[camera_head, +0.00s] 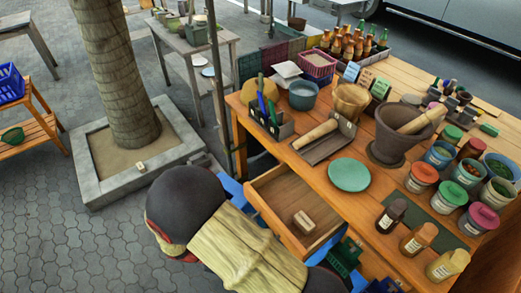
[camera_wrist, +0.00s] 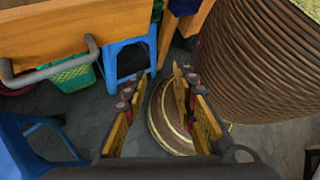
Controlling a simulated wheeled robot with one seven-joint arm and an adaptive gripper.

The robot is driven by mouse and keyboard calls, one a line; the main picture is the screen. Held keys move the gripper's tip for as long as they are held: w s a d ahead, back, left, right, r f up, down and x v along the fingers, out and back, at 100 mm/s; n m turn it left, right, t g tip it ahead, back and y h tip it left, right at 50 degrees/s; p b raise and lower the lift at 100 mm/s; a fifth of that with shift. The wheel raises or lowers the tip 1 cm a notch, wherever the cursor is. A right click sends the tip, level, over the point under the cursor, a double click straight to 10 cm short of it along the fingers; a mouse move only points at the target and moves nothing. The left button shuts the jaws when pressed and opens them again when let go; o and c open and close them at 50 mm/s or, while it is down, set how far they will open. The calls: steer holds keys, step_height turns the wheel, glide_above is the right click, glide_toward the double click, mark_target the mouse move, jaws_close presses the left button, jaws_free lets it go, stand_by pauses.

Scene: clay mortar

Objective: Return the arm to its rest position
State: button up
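My gripper (camera_wrist: 155,84) shows in the wrist view with its two fingers apart and nothing between them. In the head view my arm is low in the middle, left of the open drawer (camera_head: 268,193); the fingers do not show there. A small wooden block (camera_head: 304,222) lies in the drawer. The clay mortar (camera_head: 386,150) stands on the table with a pestle (camera_head: 424,118) leaning in it.
A large wicker basket (camera_wrist: 262,60) and a round woven item (camera_wrist: 166,120) stand close to my gripper. Blue stools (camera_wrist: 128,58) and a green basket (camera_wrist: 74,76) are below the table.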

steer(key=w+d+r+m+y, duration=0.1)
steer(key=d+r+m+y, duration=0.2)
steer(key=r+m+y, duration=0.5)
steer(key=d+r+m+y, duration=0.1)
steer(key=d+r+m, duration=0.4)
steer(key=r, duration=0.7)
steer(key=s+d+r+m+t+y, duration=0.2)
steer(key=d+r+m+t, duration=0.4)
steer(key=d+r, duration=0.7)
step_height(320, 180, up, 4)
steer(key=shift+f+m+p, duration=0.1)
steer(key=shift+m+p, duration=0.2)
steer(key=shift+m, duration=0.5)
steer(key=shift+s+a, duration=0.1)
